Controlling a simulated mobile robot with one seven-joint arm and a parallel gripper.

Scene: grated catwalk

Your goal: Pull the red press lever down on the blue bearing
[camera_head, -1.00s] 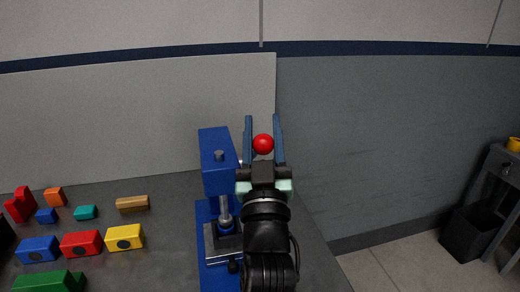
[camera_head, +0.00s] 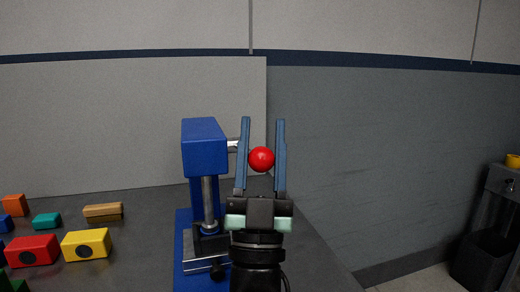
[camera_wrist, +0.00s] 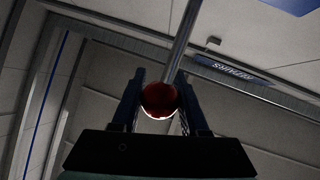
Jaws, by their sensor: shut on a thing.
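A blue arbor press (camera_head: 205,150) stands on the dark table with a vertical metal ram (camera_head: 210,200) over its grey base (camera_head: 207,250). The red lever knob (camera_head: 261,159) is right of the press head. My gripper (camera_head: 262,122) points up and is shut on the knob, with a finger on each side. In the wrist view the red knob (camera_wrist: 160,100) sits between the fingers, and the metal lever rod (camera_wrist: 183,40) runs up from it. I cannot clearly make out the blue bearing under the ram.
Coloured blocks lie at the left, among them a red block (camera_head: 33,250), a yellow block (camera_head: 86,244) and a wooden bar (camera_head: 103,210). A pale panel (camera_head: 130,130) stands behind the table. A dark cart (camera_head: 490,230) is at the far right.

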